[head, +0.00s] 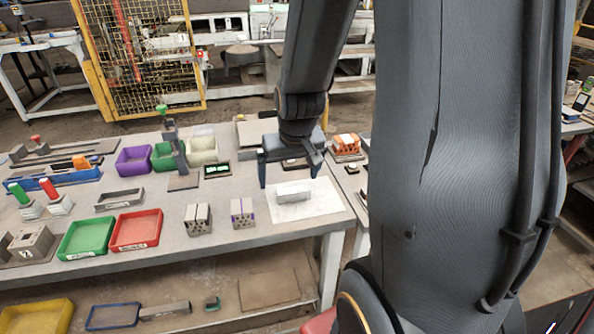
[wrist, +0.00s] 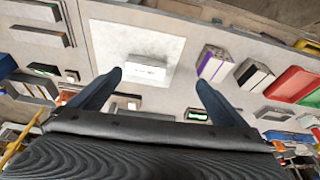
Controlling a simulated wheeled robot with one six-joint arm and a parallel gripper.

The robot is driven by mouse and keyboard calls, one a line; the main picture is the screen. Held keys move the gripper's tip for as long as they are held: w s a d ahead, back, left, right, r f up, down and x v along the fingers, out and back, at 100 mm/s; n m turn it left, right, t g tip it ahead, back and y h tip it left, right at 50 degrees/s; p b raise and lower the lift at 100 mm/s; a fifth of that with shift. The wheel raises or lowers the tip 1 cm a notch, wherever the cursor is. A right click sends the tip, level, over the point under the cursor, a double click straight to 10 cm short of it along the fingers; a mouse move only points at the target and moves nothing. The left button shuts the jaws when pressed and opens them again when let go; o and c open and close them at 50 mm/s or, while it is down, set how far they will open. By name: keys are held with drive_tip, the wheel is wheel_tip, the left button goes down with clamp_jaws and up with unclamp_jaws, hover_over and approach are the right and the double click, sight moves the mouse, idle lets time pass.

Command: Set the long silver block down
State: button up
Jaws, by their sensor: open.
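The long silver block (head: 293,192) lies flat on a pale square mat (head: 318,208) near the right end of the table. In the wrist view the block (wrist: 147,68) rests near the mat's lower middle, with bare mat (wrist: 110,40) around it. My gripper (head: 288,178) is open above the block in the head view. In the wrist view its two fingers (wrist: 158,80) stand wide apart, with the block seen beyond them and touching neither finger. Nothing is between the fingers.
Two blocks with slots, one plain (head: 198,219) and one purple-striped (head: 242,213), stand left of the mat. Red (head: 136,246) and green (head: 86,254) trays sit farther left. An orange rack (head: 346,147) stands behind, to the right.

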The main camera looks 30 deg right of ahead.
drive_tip(key=s+a+r+n+g, duration=0.1)
drive_tip(key=s+a+n+g, duration=0.1)
drive_tip(key=s+a, duration=0.7)
drive_tip(key=shift+a+r+n+y, duration=0.3)
drive_tip(key=shift+a+y, duration=0.1)
drive_tip(key=shift+a, duration=0.25)
